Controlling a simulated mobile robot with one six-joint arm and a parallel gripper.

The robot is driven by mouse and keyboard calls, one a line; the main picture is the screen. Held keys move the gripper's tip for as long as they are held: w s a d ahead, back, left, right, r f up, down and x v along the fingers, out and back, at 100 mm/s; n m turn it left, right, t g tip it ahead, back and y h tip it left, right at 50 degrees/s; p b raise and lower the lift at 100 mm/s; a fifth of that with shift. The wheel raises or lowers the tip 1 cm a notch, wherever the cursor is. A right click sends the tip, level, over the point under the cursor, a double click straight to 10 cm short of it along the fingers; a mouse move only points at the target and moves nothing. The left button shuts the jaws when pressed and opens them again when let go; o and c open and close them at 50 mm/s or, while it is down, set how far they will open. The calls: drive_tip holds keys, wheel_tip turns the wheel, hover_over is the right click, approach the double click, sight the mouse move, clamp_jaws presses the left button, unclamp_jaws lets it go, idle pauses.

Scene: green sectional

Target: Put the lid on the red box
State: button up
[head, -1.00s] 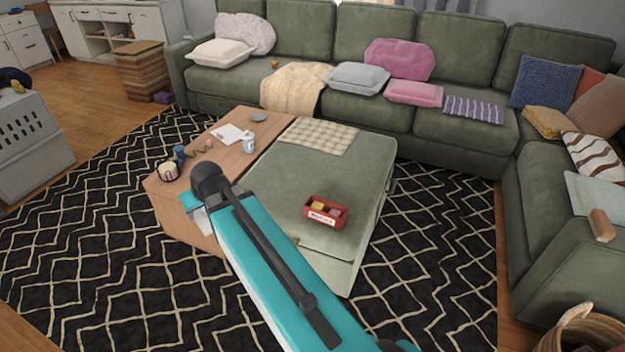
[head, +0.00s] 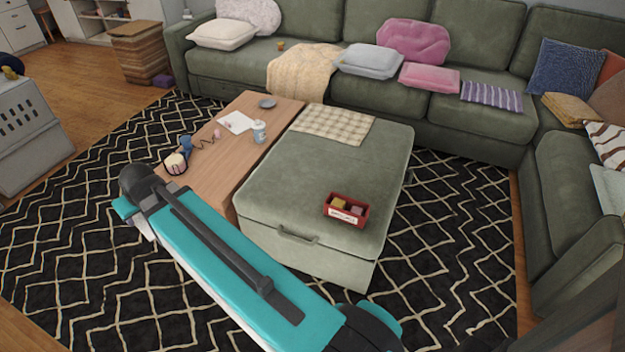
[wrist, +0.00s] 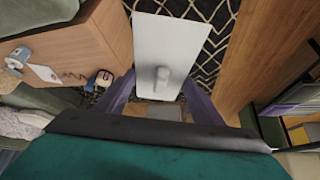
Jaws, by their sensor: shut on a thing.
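The red box (head: 346,211) sits near the front right of the green ottoman's top in the head view. It is open, with a yellowish and a dark reddish item inside and a white label on its front. In the wrist view my gripper (wrist: 163,84) is shut on a flat, white, rectangular lid (wrist: 166,38) with a pale knob. The purple-grey fingers flank its near part; their exact contact is hard to see. In the head view my gripper and the lid are not visible, only my teal arm. The lid is well apart from the box.
The green ottoman (head: 290,165) carries a checked cloth (head: 333,124) at its far end. A wooden table (head: 217,165) beside it holds a candle, a cup and paper. The sectional (head: 400,100) bounds the back and right. Patterned rug (head: 80,240) lies open at left.

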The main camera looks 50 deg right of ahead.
drive_tip(key=shift+w+a, duration=0.1)
drive_tip(key=shift+w, duration=0.05)
drive_tip(key=shift+d+f, duration=0.15)
drive_tip(key=shift+d, duration=0.65)
drive_tip(key=s+d+f+b, duration=0.1)
drive_tip(key=s+d+f, duration=0.15)
drive_tip(key=d, duration=0.85)
drive_tip(key=s+d+f+n+b, duration=0.1)
drive_tip(key=s+d+f+b, duration=0.15)
drive_tip(key=d, duration=0.85)
drive_tip(key=s+d+f+b, duration=0.15)
drive_tip(key=d+f, duration=0.25)
drive_tip(key=d, duration=0.6)
drive_tip(key=s+d+f+n+b, duration=0.1)
drive_tip(key=s+d+f, duration=0.1)
drive_tip(key=s+d, duration=0.9)
drive_tip(key=s+d+f+y+b, duration=0.1)
drive_tip(key=s+d+f+b, duration=0.1)
drive_tip(key=s+d, duration=0.9)
drive_tip(key=d+f, duration=0.1)
drive_tip(key=d, duration=0.3)
drive_tip(key=shift+s+n+y, duration=0.3)
drive_tip(key=shift+s+n, duration=0.05)
drive_tip(key=shift+n, duration=0.05)
drive_tip(key=shift+f, duration=0.2)
